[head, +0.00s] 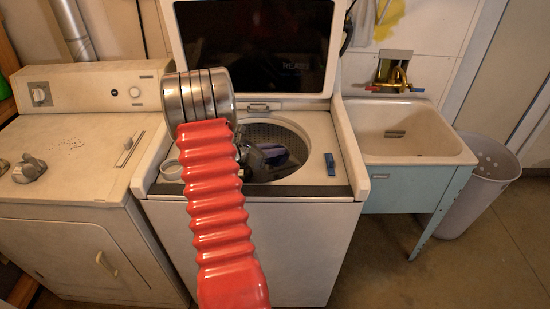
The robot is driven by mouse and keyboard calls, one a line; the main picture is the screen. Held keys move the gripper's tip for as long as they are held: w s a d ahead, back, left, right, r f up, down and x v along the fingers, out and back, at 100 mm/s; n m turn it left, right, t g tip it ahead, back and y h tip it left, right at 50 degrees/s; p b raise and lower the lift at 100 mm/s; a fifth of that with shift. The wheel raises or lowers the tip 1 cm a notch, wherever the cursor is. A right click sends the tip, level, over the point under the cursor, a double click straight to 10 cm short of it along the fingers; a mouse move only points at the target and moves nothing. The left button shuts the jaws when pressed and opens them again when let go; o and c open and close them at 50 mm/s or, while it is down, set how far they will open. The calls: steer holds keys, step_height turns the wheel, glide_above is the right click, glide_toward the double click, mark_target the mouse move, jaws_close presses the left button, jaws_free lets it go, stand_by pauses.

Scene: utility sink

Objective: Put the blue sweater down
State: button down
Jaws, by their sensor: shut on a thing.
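The blue sweater (272,155) is a small dark blue bundle at the open mouth of the top-loading washer (330,206). My gripper (248,150) is shut on the sweater at its left side, over the left part of the opening. My red ribbed arm and its silver joint hide part of the gripper and the front left of the washer. The washer's lid (255,45) stands open behind the opening, and the perforated drum shows around the sweater. I cannot tell whether the sweater touches the drum.
A white dryer (75,150) stands at left, with a grey metal part (29,168) on top. A small blue object (330,164) lies on the washer's right rim. A utility sink (415,135) with an empty basin and a grey bin (480,190) stand at right.

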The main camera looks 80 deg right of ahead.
mark_target(270, 160)
steer(key=shift+f, duration=1.8)
steer(key=shift+f, duration=0.6)
steer(key=c, duration=1.6)
jaws_free()
steer(key=shift+r, duration=0.1)
steer(key=shift+r, duration=0.55)
steer(key=v, duration=1.2)
steer(key=shift+a, duration=0.1)
